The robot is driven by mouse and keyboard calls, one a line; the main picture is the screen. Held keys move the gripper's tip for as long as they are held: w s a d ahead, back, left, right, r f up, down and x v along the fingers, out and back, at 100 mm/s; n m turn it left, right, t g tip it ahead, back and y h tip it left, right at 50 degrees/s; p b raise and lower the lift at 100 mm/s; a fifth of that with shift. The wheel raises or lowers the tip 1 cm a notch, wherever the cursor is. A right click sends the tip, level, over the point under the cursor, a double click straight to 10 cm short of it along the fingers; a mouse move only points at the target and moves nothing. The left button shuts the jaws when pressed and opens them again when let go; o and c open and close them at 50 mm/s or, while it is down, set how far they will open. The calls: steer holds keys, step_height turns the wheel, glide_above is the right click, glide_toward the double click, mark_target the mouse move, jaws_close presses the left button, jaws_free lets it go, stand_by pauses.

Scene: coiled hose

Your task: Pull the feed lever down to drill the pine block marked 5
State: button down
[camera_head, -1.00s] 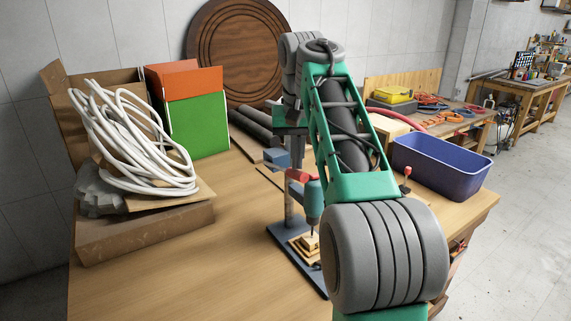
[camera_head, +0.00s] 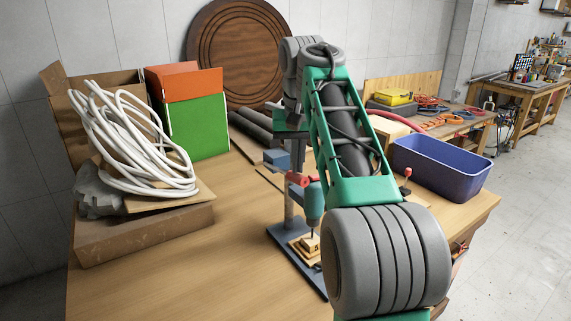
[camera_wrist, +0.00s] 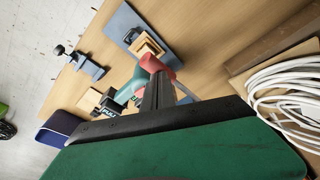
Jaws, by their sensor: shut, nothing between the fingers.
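The drill press has a teal drill body (camera_head: 314,202) with a red part (camera_head: 300,180) at its top, on a grey post over a dark base (camera_head: 309,270). A pale pine block (camera_head: 311,244) sits on the base under the bit; no number is readable. The block also shows in the wrist view (camera_wrist: 147,45). My gripper (camera_head: 297,164) points down just above the red part. In the wrist view its dark fingers (camera_wrist: 159,80) are together and empty, close to the red part (camera_wrist: 153,63); I cannot tell whether they touch. The feed lever cannot be made out clearly.
A white coiled hose (camera_head: 130,145) lies on cardboard at the left, beside a green and orange box (camera_head: 198,122). A blue-purple bin (camera_head: 440,168) stands at the right. The table front left of the press is clear. My arm hides the area right of the press.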

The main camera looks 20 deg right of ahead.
steer(key=shift+f+b, duration=0.4)
steer(key=shift+f, duration=0.05)
stand_by(0.6)
steer(key=shift+s+f, duration=0.1)
steer(key=shift+f, duration=0.05)
steer(key=shift+f+b, duration=0.2)
steer(key=shift+b, duration=0.1)
steer(key=shift+f, duration=0.1)
stand_by(0.3)
steer(key=shift+f, duration=0.1)
steer(key=shift+f+b, duration=0.45)
steer(key=shift+b, duration=0.15)
stand_by(0.6)
